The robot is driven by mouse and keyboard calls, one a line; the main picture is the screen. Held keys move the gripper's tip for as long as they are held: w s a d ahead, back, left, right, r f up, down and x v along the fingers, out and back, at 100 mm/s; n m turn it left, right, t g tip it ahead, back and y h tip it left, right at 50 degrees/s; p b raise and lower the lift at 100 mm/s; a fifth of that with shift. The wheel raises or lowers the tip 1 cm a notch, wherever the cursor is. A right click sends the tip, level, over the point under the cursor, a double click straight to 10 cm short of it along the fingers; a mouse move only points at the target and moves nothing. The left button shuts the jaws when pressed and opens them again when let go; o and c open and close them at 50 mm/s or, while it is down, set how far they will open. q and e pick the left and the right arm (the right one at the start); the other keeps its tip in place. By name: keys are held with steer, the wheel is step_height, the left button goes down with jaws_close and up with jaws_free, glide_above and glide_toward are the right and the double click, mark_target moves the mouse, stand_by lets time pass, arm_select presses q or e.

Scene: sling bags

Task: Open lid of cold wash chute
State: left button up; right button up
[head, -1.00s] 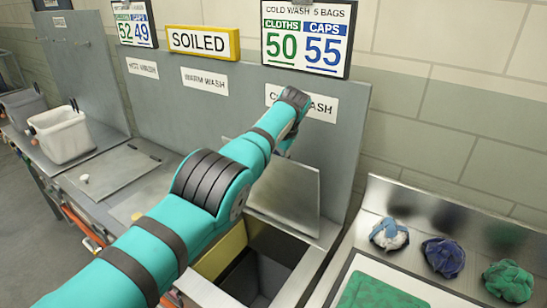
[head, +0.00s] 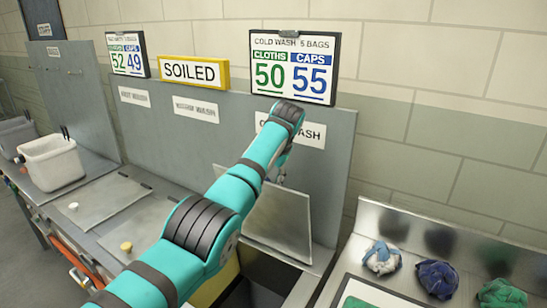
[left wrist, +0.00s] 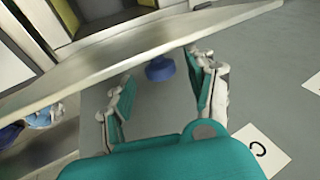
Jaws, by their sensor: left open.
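The cold wash chute lid (head: 288,218) is a grey metal flap, tilted up steeply toward the back panel under the partly covered cold wash label (head: 306,131). Below it the chute opening (head: 255,285) shows dark inside, partly cut off by the frame. In the left wrist view the lid (left wrist: 120,60) crosses the top nearly edge-on, with a blue knob (left wrist: 160,68) on its near face. My left gripper (left wrist: 160,80) is open, its fingers on either side of the knob with gaps. In the head view my teal arm mostly hides it. My right gripper is not in view.
Shut lids with a white knob (head: 73,206) and a yellow knob (head: 126,246) lie to the left. A white bin (head: 52,163) stands beyond them. Crumpled white-blue (head: 382,257), blue (head: 437,278) and green (head: 502,293) cloths lie on the metal counter at right.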

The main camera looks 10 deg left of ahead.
arm_select(q)
steer(key=v, duration=0.8)
steer(key=shift+d+r, duration=0.15)
steer(key=shift+r, duration=0.15)
